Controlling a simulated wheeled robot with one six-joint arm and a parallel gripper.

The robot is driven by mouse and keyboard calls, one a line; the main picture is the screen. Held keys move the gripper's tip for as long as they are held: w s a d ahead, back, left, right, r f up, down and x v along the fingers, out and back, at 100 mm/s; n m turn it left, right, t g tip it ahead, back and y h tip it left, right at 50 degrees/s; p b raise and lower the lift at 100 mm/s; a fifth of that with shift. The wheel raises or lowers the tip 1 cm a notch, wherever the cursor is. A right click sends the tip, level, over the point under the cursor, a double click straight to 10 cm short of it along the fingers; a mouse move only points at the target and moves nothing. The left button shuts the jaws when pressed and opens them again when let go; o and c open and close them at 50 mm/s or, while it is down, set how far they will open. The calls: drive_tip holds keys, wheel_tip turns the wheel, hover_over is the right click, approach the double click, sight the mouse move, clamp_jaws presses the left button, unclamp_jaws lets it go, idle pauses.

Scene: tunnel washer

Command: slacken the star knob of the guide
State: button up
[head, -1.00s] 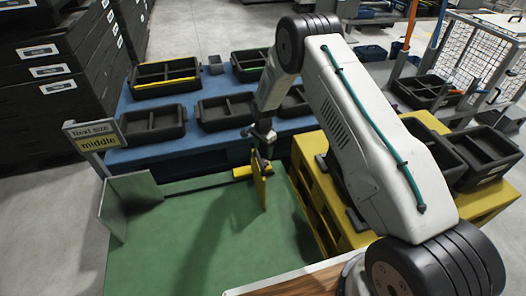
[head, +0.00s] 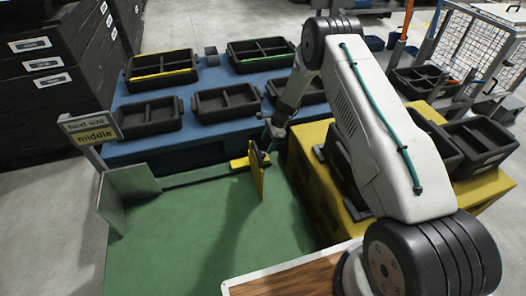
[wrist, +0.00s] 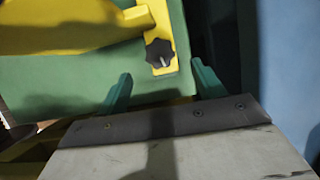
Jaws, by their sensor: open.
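The guide is a yellow upright plate (head: 257,174) with a yellow foot (head: 239,163), at the far edge of the green surface (head: 200,232). In the wrist view the guide (wrist: 70,28) spans the upper left. Its black star knob (wrist: 158,52) sits on a yellow bar, with a pale stud at its centre. My gripper (wrist: 163,87) has two teal fingers, open and empty. The knob lies ahead of the gap between the fingertips, apart from them. In the head view my gripper (head: 272,138) is by the guide's top; the knob cannot be made out clearly there.
A blue table (head: 190,92) with several black divided trays stands behind. A yellow stand (head: 345,215) with black trays is at the right. A grey plate (head: 128,190) and a sign reading "Next size middle" (head: 90,130) are at the left.

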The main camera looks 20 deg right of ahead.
sight(262, 153)
drive_tip(key=x, duration=0.5)
drive_tip(key=shift+a+f, duration=0.1)
drive_tip(key=shift+f, duration=0.25)
drive_tip(key=c, duration=1)
